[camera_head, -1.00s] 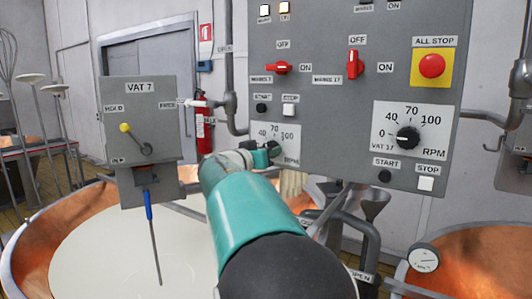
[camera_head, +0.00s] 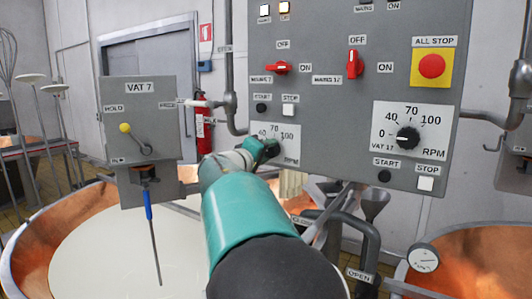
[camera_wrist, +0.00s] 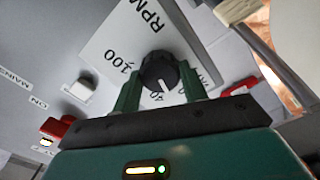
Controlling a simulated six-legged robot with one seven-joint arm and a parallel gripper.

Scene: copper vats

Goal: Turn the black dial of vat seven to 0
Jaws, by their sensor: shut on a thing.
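The black dial of vat seven (camera_wrist: 159,72) sits on a white scale plate (camera_wrist: 103,52) on the grey panel. My gripper (camera_wrist: 160,88) has one green finger on each side of the dial and is shut on it. In the wrist view the dial's white mark points just past 40, on the side away from 70, toward the VAT label. The 0 is hidden there. In the head view my gripper (camera_head: 268,149) covers the dial and the left part of its scale plate (camera_head: 291,143); 70 and 100 show.
A similar vat 17 dial (camera_head: 408,138) is to the right, below a red all-stop button (camera_head: 432,66). Red switches (camera_head: 278,68) and a white stop button (camera_head: 289,109) are above my gripper. The VAT 7 box (camera_head: 150,118) stands left, over a copper vat (camera_head: 32,238).

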